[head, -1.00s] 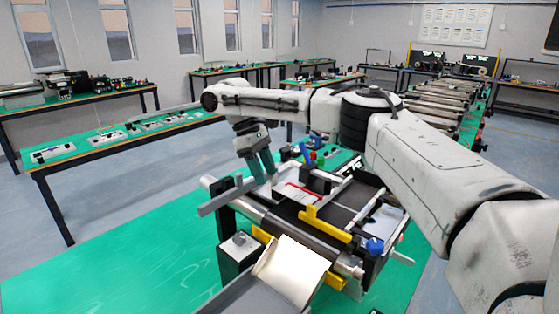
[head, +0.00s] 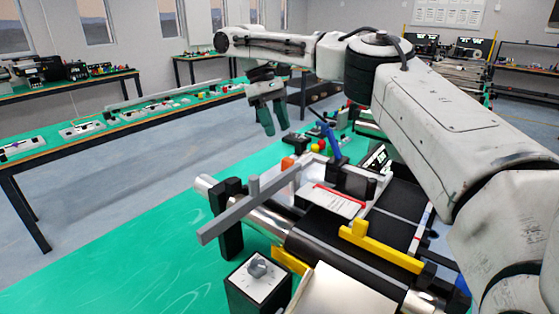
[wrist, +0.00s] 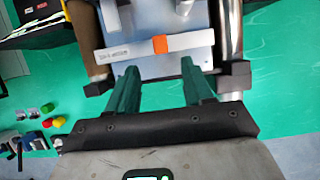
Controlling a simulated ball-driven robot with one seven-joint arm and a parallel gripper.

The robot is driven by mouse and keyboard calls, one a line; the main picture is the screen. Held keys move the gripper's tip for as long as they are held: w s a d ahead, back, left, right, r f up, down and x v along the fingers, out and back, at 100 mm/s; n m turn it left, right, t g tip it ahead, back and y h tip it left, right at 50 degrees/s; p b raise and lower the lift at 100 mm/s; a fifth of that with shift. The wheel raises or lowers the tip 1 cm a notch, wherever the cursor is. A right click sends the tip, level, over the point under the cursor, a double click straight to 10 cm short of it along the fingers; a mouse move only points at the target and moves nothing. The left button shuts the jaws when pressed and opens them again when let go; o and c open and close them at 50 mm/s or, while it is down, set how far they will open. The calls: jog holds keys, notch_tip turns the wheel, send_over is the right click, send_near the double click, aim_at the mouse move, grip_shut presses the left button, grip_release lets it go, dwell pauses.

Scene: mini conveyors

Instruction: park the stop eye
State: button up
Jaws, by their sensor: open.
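An orange block (head: 288,163) sits on a pale rail at the far end of the mini conveyor; I take it for the stop eye, but cannot confirm this. In the wrist view the orange block (wrist: 160,45) is on a white rail (wrist: 190,41) with small dark lettering that I cannot read. My gripper (head: 256,133) has green fingers, spread and empty, above and left of the block in the head view. In the wrist view my gripper (wrist: 157,72) has the block ahead, between the lines of its fingers, with nothing between the tips.
A grey bar (head: 230,215) juts across the conveyor's near left side. A knob box (head: 258,283), yellow bracket (head: 385,247) and blue lever (head: 331,142) stand around the conveyor. The green table (head: 110,265) is clear at left.

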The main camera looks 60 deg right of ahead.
aim_at(287, 159)
jog(key=x, duration=1)
jog(key=shift+s+f, duration=0.1)
jog(key=shift+f, duration=0.25)
jog(key=shift+c, duration=0.4)
grip_shut()
jog(key=shift+a+p, duration=0.1)
jog(key=shift+p, duration=0.25)
